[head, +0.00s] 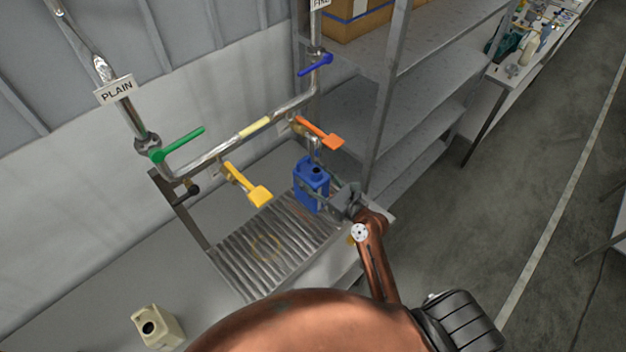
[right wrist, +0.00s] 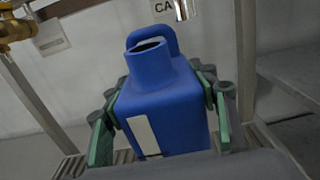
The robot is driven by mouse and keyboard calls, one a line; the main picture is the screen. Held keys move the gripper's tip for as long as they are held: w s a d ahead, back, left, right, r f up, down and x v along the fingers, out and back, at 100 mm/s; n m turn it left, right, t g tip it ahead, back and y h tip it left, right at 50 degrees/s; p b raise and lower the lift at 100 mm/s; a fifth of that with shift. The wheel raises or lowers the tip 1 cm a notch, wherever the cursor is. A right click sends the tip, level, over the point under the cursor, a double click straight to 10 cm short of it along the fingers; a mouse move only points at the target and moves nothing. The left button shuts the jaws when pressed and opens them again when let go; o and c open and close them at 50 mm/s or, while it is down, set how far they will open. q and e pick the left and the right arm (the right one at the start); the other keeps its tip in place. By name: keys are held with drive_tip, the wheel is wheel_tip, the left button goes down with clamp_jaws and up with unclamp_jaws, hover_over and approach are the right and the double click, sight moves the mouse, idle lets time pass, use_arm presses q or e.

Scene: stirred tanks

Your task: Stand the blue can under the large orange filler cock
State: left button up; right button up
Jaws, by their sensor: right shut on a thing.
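The blue can (head: 311,184) is upright over the right end of the slatted grating, just below the orange filler cock (head: 318,131). My right gripper (head: 325,193) is shut on the can. In the right wrist view the blue can (right wrist: 165,100) stands between the green finger pads (right wrist: 160,120), its open mouth facing up. A metal spout end (right wrist: 184,8) shows above and behind the mouth, to its right in that view. I cannot tell whether the can's base touches the grating. My left gripper is not in view.
The slatted grating (head: 250,272) is bare to the left. A yellow cock (head: 247,185), a green-handled valve (head: 180,144) and a blue-handled valve (head: 315,65) sit on the pipework. A beige can (head: 158,327) stands at the lower left. Grey shelving (head: 385,120) rises at the right.

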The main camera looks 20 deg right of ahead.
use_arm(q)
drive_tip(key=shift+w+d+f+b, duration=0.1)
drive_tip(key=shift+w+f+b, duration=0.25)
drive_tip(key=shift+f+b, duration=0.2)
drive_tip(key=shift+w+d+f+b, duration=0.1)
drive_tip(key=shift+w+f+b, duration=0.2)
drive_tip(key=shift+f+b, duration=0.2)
use_arm(e)
drive_tip(key=w+d+f, duration=0.3)
drive_tip(key=w+f, duration=0.2)
drive_tip(key=f, duration=0.4)
drive_tip(key=shift+f, duration=0.2)
drive_tip(key=shift+a, duration=0.1)
drive_tip(key=shift+f, duration=0.15)
drive_tip(key=o, duration=1.8)
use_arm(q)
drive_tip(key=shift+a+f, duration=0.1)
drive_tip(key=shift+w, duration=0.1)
